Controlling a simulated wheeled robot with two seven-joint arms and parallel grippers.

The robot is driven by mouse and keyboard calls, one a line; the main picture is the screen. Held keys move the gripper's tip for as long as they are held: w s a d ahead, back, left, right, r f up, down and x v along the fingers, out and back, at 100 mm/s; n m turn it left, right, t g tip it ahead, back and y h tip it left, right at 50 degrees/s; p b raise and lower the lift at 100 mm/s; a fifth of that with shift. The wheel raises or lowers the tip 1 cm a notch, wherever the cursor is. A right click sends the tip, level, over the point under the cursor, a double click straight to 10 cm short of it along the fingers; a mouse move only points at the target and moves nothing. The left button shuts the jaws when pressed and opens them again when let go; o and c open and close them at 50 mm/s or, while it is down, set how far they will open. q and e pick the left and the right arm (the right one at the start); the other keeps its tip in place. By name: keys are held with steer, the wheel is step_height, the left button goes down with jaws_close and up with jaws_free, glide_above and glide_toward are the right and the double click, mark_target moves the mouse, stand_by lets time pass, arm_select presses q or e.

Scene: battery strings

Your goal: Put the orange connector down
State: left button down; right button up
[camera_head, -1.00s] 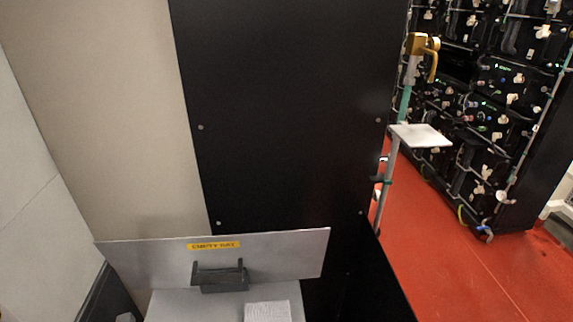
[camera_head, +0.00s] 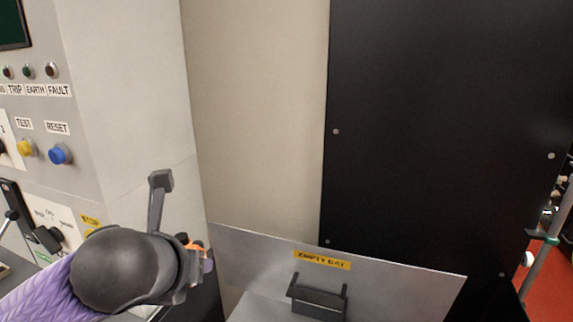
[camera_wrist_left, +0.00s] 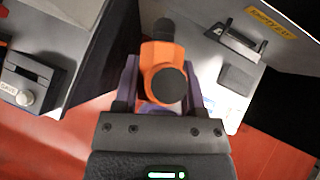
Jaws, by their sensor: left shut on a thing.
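The orange connector (camera_wrist_left: 152,80) shows in the left wrist view, with a dark round end facing the camera and a dark part beyond it. My left gripper (camera_wrist_left: 160,92) is shut on it, with a purple-grey finger on each side. In the head view my left gripper (camera_head: 197,262) is at the lower left, in front of the grey cabinet's edge, and only a small orange bit of the connector (camera_head: 194,246) shows there. The connector is held in the air. My right gripper is in neither current view.
A grey panel labelled EMPTY BAY (camera_head: 390,282) with a dark handle (camera_head: 317,300) stands to the right of the gripper. A control cabinet with buttons (camera_head: 60,154) is at the left. A tall black panel (camera_head: 440,130) fills the right. Red floor (camera_wrist_left: 85,135) shows below.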

arm_select(q)
steer(key=shift+s+a+r, duration=0.2)
steer(key=shift+s+r, duration=0.1)
steer(key=shift+s, duration=0.15)
steer(key=shift+s+a+r, duration=0.2)
steer(key=shift+s+r, duration=0.1)
steer(key=shift+s, duration=0.15)
steer(key=shift+w+d+f, duration=0.1)
steer(key=shift+f, duration=0.05)
steer(key=d+f+m+h, duration=0.1)
steer(key=f, duration=0.8)
steer(key=d+f+m+h+b, duration=0.1)
steer(key=d+f, duration=0.1)
steer(key=f, duration=0.7)
steer(key=d+f+m+h, duration=0.1)
steer(key=f+m, duration=0.1)
steer(key=f, duration=0.7)
steer(key=shift+w+d+g+b, duration=0.25)
steer(key=shift+w+g+b, duration=0.05)
steer(key=shift+w+b, duration=0.1)
steer(key=shift+r, duration=0.1)
steer(key=shift+c, duration=0.8)
jaws_free()
arm_select(e)
step_height(320, 180, down, 2)
steer(key=shift+s+d+f, duration=0.1)
steer(key=shift+s, duration=0.05)
